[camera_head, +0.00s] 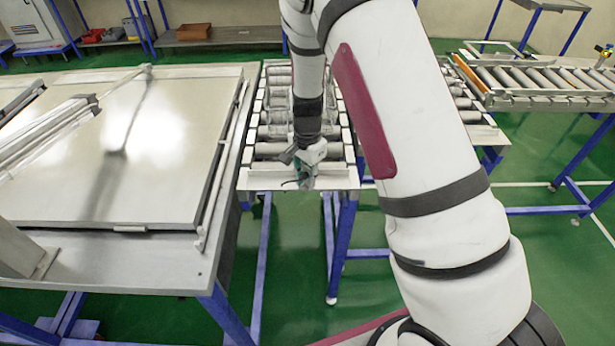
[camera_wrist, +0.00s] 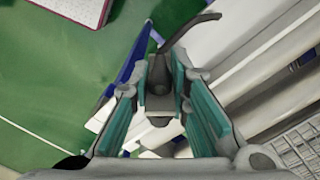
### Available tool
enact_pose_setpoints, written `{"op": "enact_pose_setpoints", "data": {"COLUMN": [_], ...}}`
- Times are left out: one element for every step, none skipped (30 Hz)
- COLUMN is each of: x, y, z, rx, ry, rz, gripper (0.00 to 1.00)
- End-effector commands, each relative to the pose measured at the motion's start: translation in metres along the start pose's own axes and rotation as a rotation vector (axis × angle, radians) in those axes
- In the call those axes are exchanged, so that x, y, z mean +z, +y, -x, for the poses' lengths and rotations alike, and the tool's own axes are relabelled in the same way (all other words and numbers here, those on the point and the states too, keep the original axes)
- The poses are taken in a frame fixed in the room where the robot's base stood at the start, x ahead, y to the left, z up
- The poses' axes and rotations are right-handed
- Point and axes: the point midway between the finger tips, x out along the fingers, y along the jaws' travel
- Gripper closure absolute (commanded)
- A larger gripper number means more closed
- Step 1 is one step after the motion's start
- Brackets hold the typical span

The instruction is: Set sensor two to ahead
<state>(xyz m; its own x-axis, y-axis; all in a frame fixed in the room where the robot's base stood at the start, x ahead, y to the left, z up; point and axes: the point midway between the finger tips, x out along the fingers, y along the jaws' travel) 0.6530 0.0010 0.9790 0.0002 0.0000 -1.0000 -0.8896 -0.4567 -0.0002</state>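A small dark grey sensor (camera_wrist: 160,88) with a thin curved lever (camera_wrist: 190,30) shows in the wrist view, just ahead of my fingertips. Its lever points to the upper right of the picture. I take it for the task's sensor; no number is legible on it. My gripper (camera_wrist: 158,95) has its teal-padded fingers apart, one on each side of the sensor; whether either touches it, I cannot tell. In the head view my gripper (camera_head: 306,172) is low at the near end of the roller conveyor (camera_head: 262,180). The sensor is not clear there.
A large metal table (camera_head: 150,220) with a flat lid stands left of the conveyor. Another roller conveyor (camera_head: 545,102) stands at the right. Blue legs stand below the near conveyor end. Green floor (camera_head: 300,290) is open in front.

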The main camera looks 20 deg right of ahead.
Motion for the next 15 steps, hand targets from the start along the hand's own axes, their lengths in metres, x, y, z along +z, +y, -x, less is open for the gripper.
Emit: {"op": "enact_pose_setpoints", "data": {"x": [0.0, 0.0, 0.0, 0.0, 0.0, 0.0, 0.0, 0.0, 0.0, 0.0, -0.0001, -0.0002, -0.0003, -0.0004, -0.0006], "y": [-0.0001, -0.0001, -0.0001, -0.0002, -0.0002, -0.0002, -0.0002, -0.0002, -0.0002, -0.0002, -0.0002, -0.0002, -0.0002, -0.0001, 0.0], "z": [0.0, 0.0, 0.0, 0.0, 0.0, 0.0, 0.0, 0.0, 0.0, 0.0, 0.0, 0.0, 0.0, 0.0, -0.0001], "rx": [0.0, 0.0, 0.0, 0.0, 0.0, 0.0, 0.0, 0.0, 0.0, 0.0, 0.0, 0.0, 0.0, 0.0, 0.0], "ry": [0.0, 0.0, 0.0, 0.0, 0.0, 0.0, 0.0, 0.0, 0.0, 0.0, 0.0, 0.0, 0.0, 0.0, 0.0], "rz": [0.0, 0.0, 0.0, 0.0, 0.001, 0.003, 0.006, 0.009, 0.017, 0.024, 0.033, 0.046, 0.058, 0.072, 0.093], "gripper": [1.0, 1.0, 1.0, 1.0, 1.0, 1.0, 1.0, 1.0, 1.0, 1.0, 1.0, 1.0, 1.0, 1.0, 1.0]}}
